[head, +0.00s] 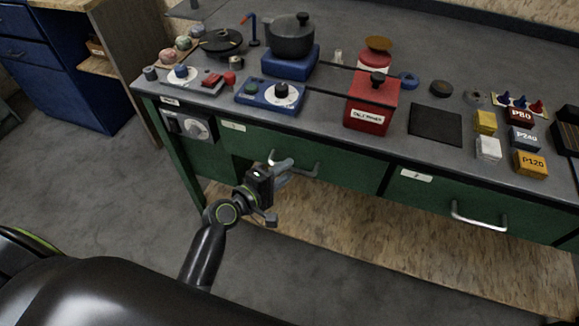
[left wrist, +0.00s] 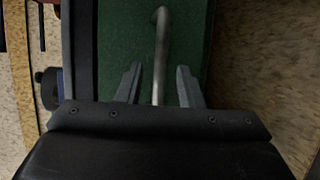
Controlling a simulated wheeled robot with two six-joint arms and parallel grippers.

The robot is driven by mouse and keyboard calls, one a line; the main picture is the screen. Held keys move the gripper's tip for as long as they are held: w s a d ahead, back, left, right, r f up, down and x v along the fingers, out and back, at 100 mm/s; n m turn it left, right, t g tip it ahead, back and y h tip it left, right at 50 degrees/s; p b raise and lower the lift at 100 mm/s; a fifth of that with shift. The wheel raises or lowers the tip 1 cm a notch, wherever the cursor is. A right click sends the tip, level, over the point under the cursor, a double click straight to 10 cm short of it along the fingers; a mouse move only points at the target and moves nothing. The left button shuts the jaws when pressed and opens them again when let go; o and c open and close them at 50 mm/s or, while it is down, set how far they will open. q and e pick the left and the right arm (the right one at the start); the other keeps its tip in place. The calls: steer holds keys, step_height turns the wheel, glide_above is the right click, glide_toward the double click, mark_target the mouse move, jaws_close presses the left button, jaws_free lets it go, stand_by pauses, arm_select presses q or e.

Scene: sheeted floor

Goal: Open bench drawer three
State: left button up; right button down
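A green drawer front (head: 340,174) with a silver bar handle (head: 305,172) is at the left of the bench; its small label is unreadable. A second green drawer front (head: 425,202) with a silver handle (head: 478,219) is to its right, its label too small to read surely. Both look closed. My left gripper (head: 277,197) is in front of the left drawer's handle. In the left wrist view, the handle (left wrist: 160,45) runs between the two open fingers of the left gripper (left wrist: 159,72), with gaps on both sides. My right gripper is out of view.
The bench top (head: 330,120) holds a pot (head: 292,36), a red box (head: 371,104), a blue dial box (head: 271,96) and several small blocks. A wooden lower shelf (head: 400,245) lies under the drawers. Grey floor is clear at left; a blue cabinet (head: 60,75) stands behind.

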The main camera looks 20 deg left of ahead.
arm_select(q)
steer(key=shift+x, duration=1.2)
jaws_close()
